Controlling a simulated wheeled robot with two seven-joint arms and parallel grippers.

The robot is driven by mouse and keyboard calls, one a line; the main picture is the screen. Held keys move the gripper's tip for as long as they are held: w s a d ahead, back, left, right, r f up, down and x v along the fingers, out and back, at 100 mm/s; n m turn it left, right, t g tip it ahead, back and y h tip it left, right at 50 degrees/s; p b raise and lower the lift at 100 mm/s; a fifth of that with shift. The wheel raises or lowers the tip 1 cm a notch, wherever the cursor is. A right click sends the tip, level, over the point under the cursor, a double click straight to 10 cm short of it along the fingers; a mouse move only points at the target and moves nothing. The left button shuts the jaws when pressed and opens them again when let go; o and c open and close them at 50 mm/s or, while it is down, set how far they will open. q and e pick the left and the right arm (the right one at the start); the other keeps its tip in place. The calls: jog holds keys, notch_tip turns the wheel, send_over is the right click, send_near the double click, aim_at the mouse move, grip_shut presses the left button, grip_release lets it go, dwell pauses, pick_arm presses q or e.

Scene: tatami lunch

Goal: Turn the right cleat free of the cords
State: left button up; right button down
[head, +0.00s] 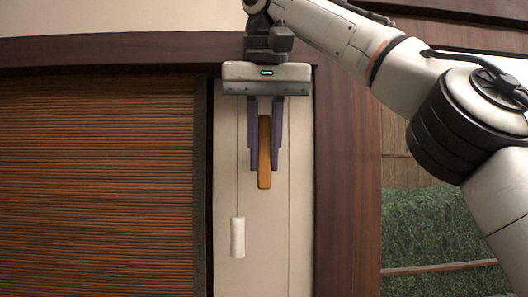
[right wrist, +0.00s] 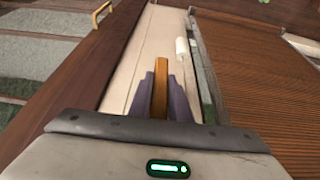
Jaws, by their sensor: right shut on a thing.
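The cleat (head: 264,182) is an orange-brown wooden bar standing upright against the pale wall strip. My right gripper (head: 264,167) comes down from above and is shut on it, with one purple finger on each side. The cleat also shows between the fingers in the right wrist view (right wrist: 161,72). A thin cord (head: 238,150) hangs straight down just left of the gripper, apart from the cleat, to a white pull (head: 237,237). The pull also shows in the right wrist view (right wrist: 181,47). How any cord lies at the cleat's upper part is hidden by the gripper.
A brown slatted blind (head: 95,180) fills the left side. A dark wooden post (head: 345,210) stands right of the pale strip, with a window showing green (head: 430,225) beyond it. A dark beam (head: 120,52) runs across the top. The strip below the cleat is clear.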

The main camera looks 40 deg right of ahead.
dwell(0.4)
jog(key=c, duration=1.6)
grip_release()
jog(key=shift+c, duration=0.2)
